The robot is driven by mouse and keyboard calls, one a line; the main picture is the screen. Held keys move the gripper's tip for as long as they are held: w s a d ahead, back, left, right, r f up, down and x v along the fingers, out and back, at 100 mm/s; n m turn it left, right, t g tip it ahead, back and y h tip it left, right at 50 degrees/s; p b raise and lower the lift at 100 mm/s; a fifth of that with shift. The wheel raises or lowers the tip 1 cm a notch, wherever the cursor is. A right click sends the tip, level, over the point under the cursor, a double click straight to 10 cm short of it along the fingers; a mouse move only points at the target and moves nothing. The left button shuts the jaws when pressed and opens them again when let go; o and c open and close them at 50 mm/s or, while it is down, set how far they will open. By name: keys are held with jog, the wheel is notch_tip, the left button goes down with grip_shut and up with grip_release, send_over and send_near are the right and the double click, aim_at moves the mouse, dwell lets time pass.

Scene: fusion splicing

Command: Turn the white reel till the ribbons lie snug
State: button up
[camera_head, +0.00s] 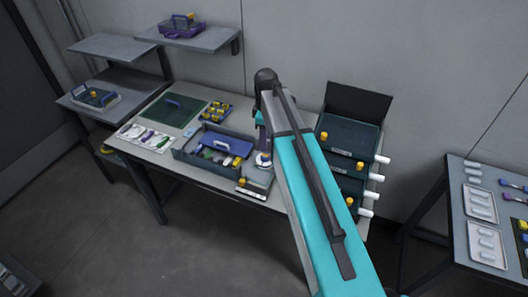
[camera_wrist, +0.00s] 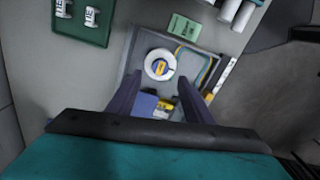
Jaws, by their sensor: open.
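The white reel (camera_wrist: 151,64) with a yellow and blue centre sits on a grey tray (camera_wrist: 133,52) in the wrist view. It also shows in the head view (camera_head: 263,160). Yellow and blue ribbons (camera_wrist: 191,57) curve along the tray to the right of the reel. My gripper (camera_wrist: 160,80) is open, its two dark purple fingers spread to either side of the reel's near edge.
A grey open box (camera_head: 205,175) with a blue-handled carrier stands left of the reel. A dark drawer stack (camera_head: 350,140) with white handles is close on the right. A green mat (camera_head: 170,109) lies at the table's back left. A side table (camera_head: 455,215) stands far right.

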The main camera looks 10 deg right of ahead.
aim_at(265, 155)
jog(key=shift+f+p, duration=1.1)
jog(key=shift+f, duration=2.8)
jog(key=c, duration=1)
jog(key=shift+a, duration=0.15)
jog(key=shift+c, duration=0.3)
